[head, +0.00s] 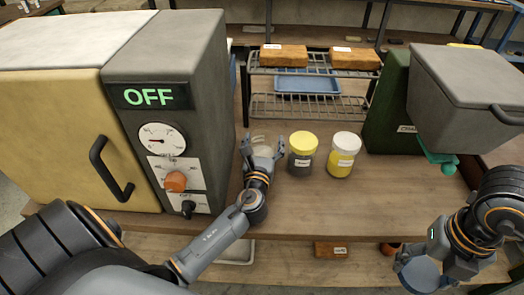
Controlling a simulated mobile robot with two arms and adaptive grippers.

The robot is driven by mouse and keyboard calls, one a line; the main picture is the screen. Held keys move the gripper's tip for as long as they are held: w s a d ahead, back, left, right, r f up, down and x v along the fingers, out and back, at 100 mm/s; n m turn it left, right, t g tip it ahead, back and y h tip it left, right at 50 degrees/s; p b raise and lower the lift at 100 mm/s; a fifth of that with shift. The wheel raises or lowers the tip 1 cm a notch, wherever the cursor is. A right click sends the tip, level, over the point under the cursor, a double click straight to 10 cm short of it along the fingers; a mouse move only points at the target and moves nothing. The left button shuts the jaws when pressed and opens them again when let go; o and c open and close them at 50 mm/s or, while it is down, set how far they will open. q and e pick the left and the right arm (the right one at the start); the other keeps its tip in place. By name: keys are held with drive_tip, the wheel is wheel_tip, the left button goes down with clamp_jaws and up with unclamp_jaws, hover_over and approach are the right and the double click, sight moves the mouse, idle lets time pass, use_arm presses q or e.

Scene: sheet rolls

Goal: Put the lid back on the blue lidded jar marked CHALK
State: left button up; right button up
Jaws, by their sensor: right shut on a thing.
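A pale, clear-looking jar (260,141) without a visible lid stands on the table, mostly hidden behind my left gripper (262,150). The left gripper's fingers are spread on either side of the jar; whether they touch it is unclear. No CHALK label is readable. My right gripper (425,270) is low at the right, in front of the table edge. It is shut on a round blue-grey lid (422,276), far from the jar.
A yellow-lidded jar (302,146) and a white-lidded jar with yellow contents (342,155) stand just right of the open jar. An oven-like box (150,100) reading OFF is at the left, a wire rack (310,105) behind, and a green-and-grey machine (465,90) at the right.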

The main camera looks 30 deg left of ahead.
use_arm(q)
drive_tip(key=c, duration=1)
drive_tip(key=shift+c, duration=0.6)
drive_tip(key=shift+c, duration=0.8)
use_arm(e)
wheel_tip(320, 180, up, 3)
drive_tip(key=p, duration=0.3)
drive_tip(key=shift+r, duration=0.1)
use_arm(q)
wheel_tip(320, 180, up, 10)
drive_tip(key=shift+r, duration=0.1)
drive_tip(key=o, duration=0.7)
drive_tip(key=c, duration=0.8)
drive_tip(key=shift+c, duration=0.2)
